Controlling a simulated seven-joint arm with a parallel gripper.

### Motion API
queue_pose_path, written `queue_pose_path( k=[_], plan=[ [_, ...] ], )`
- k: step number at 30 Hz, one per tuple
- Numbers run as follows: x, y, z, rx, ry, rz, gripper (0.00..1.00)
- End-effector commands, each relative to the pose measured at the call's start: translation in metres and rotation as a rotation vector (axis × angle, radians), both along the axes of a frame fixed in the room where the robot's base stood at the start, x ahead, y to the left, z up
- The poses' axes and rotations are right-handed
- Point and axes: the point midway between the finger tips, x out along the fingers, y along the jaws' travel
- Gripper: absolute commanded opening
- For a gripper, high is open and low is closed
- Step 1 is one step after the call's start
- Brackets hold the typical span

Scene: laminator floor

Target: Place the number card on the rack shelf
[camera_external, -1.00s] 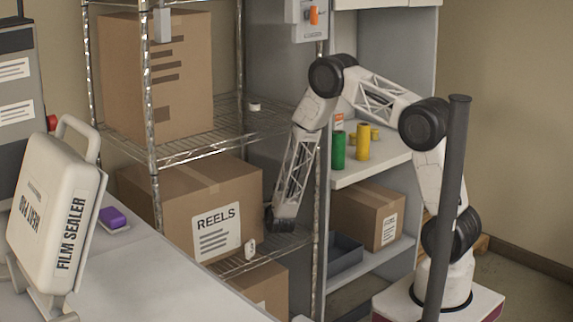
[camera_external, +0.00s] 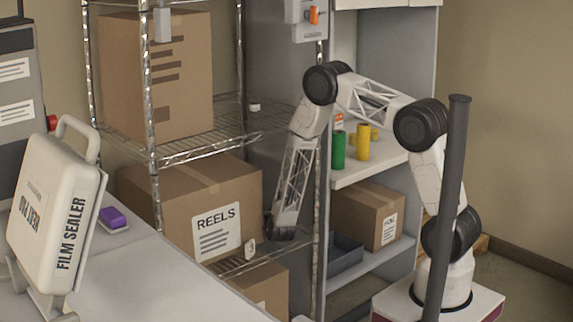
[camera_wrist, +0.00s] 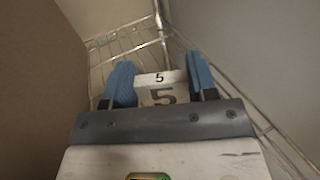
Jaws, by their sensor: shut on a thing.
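The number card (camera_wrist: 160,88) is a pale card with a black 5 printed large and again small. In the wrist view it is between the two blue fingers of my gripper (camera_wrist: 160,72), which are shut on it. In the external view my gripper (camera_external: 281,232) points down at the right end of the lower wire rack shelf (camera_external: 268,252), right of the REELS box. The card cannot be made out clearly there. The shelf wires (camera_wrist: 128,44) also show ahead in the wrist view. I cannot tell whether the card touches the shelf.
The REELS box (camera_external: 185,205) fills the shelf to the left; a brown box side (camera_wrist: 40,90) is close in the wrist view. A metal rack post (camera_external: 317,200) stands to the right. A small white piece (camera_external: 250,251) is at the shelf's front edge. An upper shelf (camera_external: 200,145) is overhead.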

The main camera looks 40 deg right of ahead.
Motion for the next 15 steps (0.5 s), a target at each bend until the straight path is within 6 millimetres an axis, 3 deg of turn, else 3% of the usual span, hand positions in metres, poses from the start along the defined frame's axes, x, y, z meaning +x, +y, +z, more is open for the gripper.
queue_pose_path(
  k=[4,5,9,15],
  plan=[
    [0.0000,0.0001,-0.0025,0.000,0.000,0.000,0.29],
    [0.0001,0.0001,-0.0027,0.000,0.000,0.000,0.54],
    [0.0001,0.0000,-0.0023,0.000,0.000,0.000,0.76],
    [0.0000,0.0000,-0.0024,0.000,0.000,0.000,0.78]
  ],
)
